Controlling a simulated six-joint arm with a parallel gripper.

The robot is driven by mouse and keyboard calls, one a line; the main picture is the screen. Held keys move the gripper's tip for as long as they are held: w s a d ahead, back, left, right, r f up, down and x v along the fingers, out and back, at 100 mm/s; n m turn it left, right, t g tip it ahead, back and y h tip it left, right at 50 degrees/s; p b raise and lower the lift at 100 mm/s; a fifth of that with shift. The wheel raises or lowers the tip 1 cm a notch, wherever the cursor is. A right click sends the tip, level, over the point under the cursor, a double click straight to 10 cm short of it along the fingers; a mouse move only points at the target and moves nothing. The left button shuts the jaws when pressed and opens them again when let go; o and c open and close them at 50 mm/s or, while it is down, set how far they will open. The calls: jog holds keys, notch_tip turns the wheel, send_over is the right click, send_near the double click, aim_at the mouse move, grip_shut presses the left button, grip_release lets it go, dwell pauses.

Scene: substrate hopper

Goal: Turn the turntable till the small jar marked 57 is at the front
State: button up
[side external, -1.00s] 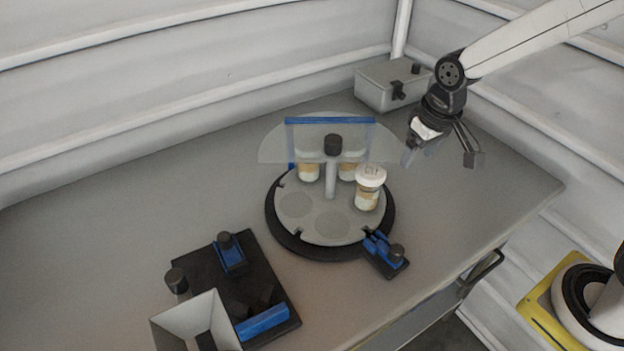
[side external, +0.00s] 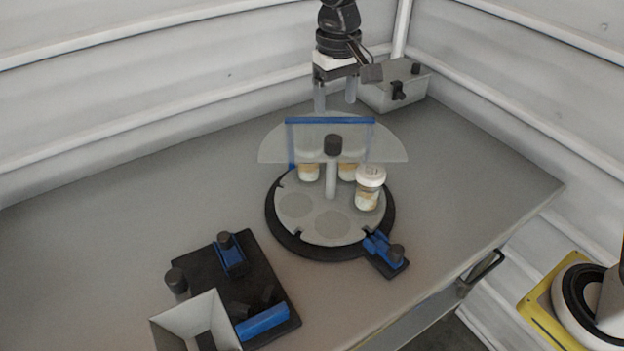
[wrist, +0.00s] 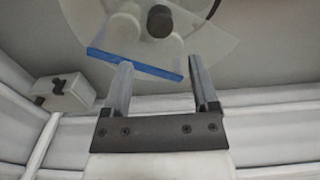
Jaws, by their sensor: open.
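The round turntable (side external: 295,235) has a grey top with a dark base and a central post with a black knob (side external: 333,145). A small jar (side external: 369,188) with a white lid stands on its right side; a mark on the lid is too small to read. Two more jars, one at the back left (side external: 309,172) and one at the back (side external: 347,171), stand partly behind a clear shield (side external: 275,146) with a blue frame. My gripper (side external: 335,98) is open and empty, behind and above the turntable. In the wrist view its fingers (wrist: 160,88) point toward the blue-edged shield.
A grey box (side external: 385,92) stands at the back. A black fixture (side external: 270,275) with blue parts and a hopper (side external: 185,322) stand front left. The table's right side is clear.

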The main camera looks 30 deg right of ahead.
aim_at(334, 138)
jog(key=shift+f, duration=0.1)
jog(key=shift+f, duration=4.3)
jog(key=n, duration=0.3)
jog(key=shift+r, duration=0.15)
jog(key=n, duration=1.1)
jog(key=c, duration=0.8)
jog(key=shift+c, duration=0.2)
